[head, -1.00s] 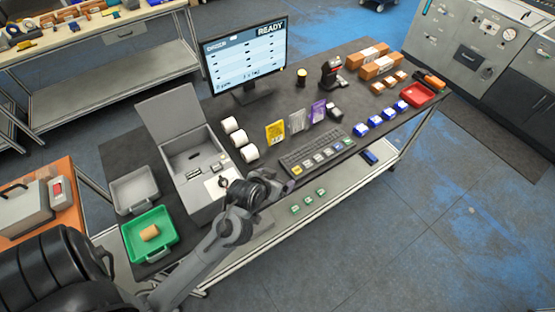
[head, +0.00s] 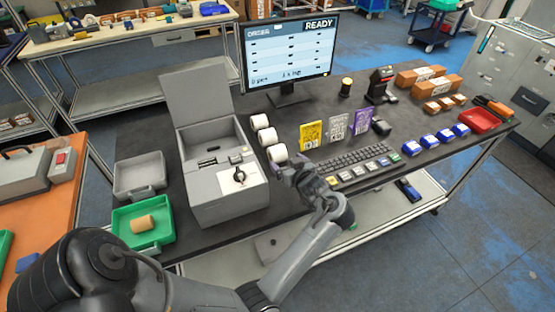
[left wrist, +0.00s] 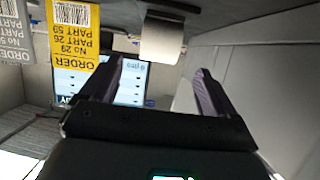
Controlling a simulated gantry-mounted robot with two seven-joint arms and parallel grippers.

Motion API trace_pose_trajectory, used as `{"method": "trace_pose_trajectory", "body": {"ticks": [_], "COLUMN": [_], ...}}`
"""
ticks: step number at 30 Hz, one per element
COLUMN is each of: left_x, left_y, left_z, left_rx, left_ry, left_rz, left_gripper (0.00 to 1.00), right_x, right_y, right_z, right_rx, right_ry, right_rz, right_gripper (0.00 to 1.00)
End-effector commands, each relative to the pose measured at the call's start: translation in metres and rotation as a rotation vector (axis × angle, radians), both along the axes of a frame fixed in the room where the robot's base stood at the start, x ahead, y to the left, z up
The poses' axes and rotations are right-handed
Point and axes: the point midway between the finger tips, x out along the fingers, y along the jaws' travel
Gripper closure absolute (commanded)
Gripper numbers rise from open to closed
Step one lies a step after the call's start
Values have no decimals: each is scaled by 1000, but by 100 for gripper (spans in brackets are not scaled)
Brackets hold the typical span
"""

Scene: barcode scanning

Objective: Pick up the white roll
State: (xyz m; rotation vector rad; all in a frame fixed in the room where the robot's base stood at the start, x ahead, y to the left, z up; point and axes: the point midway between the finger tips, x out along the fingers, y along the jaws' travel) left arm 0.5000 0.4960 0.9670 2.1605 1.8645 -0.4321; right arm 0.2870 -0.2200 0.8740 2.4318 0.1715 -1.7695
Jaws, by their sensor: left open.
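Three white rolls stand in a row on the dark bench, right of the grey box: a far one (head: 260,121), a middle one (head: 267,137) and a near one (head: 277,153). My left gripper (head: 289,170) is just in front of the near roll, open and empty. In the left wrist view, one white roll (left wrist: 161,42) shows beyond the gap between the open fingers of my left gripper (left wrist: 160,70), apart from them. I cannot tell which roll it is. My right gripper is out of view.
The open grey box (head: 228,195) stands left of the rolls. A yellow card (head: 311,135) and a keyboard (head: 355,163) are close on the right. The monitor (head: 289,50) stands behind. A green tray (head: 119,225) holding a brown roll is at the left.

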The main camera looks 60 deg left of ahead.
Motion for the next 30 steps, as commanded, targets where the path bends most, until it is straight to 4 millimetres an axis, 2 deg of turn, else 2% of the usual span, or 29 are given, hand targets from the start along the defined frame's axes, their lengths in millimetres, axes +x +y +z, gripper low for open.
{"method": "trace_pose_trajectory", "body": {"ticks": [6,14,24,30], "left_x": [4,6,12,14], "left_y": [29,42,81,89], "left_z": [-11,-16,-27,-30], "left_rx": [3,1,1,1], "left_ry": [1,-1,1,-2], "left_rz": [1,0,1,-1], "left_gripper": [11,11,11,11], "right_x": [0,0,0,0], "right_y": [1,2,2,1], "right_z": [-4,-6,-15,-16], "right_rx": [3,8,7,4], "right_ry": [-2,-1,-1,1], "right_rz": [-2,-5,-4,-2], "right_gripper": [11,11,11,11]}}
